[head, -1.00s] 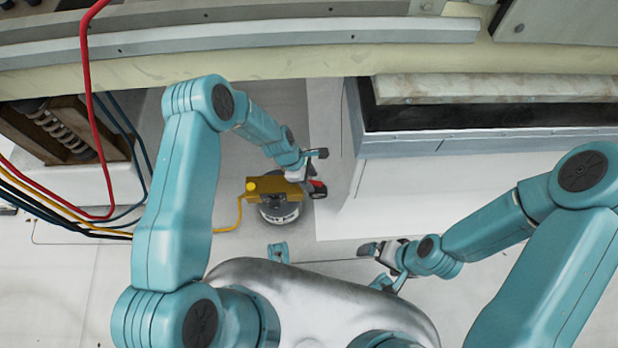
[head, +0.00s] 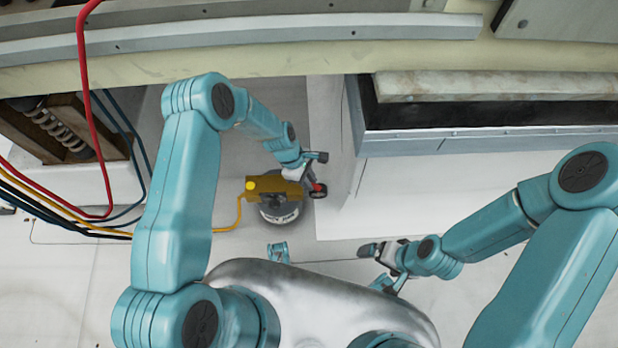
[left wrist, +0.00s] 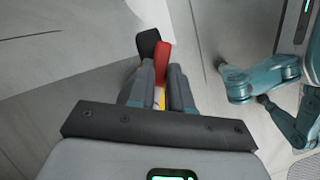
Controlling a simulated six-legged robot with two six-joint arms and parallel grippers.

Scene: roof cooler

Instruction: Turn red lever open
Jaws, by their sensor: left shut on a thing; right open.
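The red lever (head: 317,189) sits at the right side of a yellow housing (head: 264,187) on a round grey and white base (head: 281,211). My left gripper (head: 306,172) is at the lever, just right of the housing. In the left wrist view, its fingers are shut on the red lever (left wrist: 163,58), whose red part rises between them. A black piece (left wrist: 148,43) shows beside the red part, and a little yellow shows between the fingers. The lever's pivot is hidden. My right gripper (head: 378,250) is open and empty, to the lower right of the base.
A yellow cable (head: 240,214) runs from the housing to the left. Red, blue and black cables (head: 88,120) hang at the left near a coil spring (head: 52,130). A beam (head: 250,62) crosses the top. A grey block (head: 480,143) stands at the right. Pale floor is clear around the base.

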